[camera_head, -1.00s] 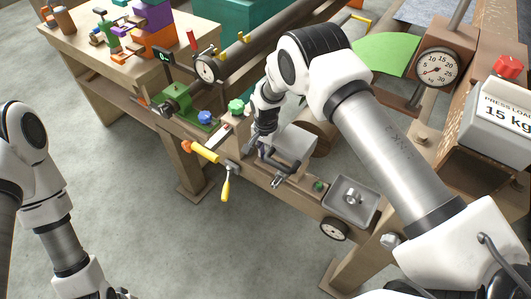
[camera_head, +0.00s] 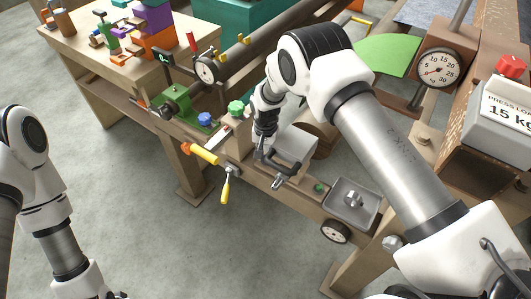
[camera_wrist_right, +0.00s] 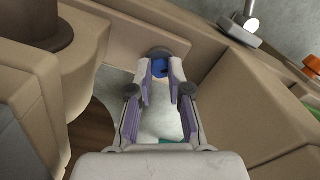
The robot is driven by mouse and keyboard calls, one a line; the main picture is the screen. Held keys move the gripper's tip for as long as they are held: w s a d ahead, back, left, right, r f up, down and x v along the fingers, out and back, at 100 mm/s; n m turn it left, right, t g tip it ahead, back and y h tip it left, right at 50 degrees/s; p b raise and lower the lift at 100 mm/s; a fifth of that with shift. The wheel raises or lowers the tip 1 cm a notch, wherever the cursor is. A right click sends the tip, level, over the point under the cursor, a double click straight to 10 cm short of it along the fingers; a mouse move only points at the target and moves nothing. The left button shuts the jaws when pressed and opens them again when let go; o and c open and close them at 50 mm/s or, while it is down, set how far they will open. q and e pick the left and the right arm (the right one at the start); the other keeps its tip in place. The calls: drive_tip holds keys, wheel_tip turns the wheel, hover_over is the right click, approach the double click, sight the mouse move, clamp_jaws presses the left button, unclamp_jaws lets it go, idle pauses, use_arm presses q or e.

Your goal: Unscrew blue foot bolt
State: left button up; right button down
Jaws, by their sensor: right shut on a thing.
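In the right wrist view, the blue foot bolt (camera_wrist_right: 160,67) shows as a small blue head with a dark grey round part above it, at the edge of a tan wooden beam. My right gripper (camera_wrist_right: 160,75) has its two fingertips on either side of the blue head and is shut on it. Its shank is hidden. In the head view my right gripper (camera_head: 263,149) points down beside a grey block on the bench, and the bolt is hidden there. Of my left arm only the links show at the left edge; its gripper is out of view.
A blue knob (camera_head: 204,119) and a green knob (camera_head: 236,107) stand left of my right gripper. A yellow-handled crank (camera_head: 226,188) sticks out from the bench front. A grey tray (camera_head: 351,203) with a metal part lies to the right. Open floor is at the lower left.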

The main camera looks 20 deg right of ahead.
drive_tip(key=c, duration=1.1)
unclamp_jaws()
wheel_tip(320, 180, up, 12)
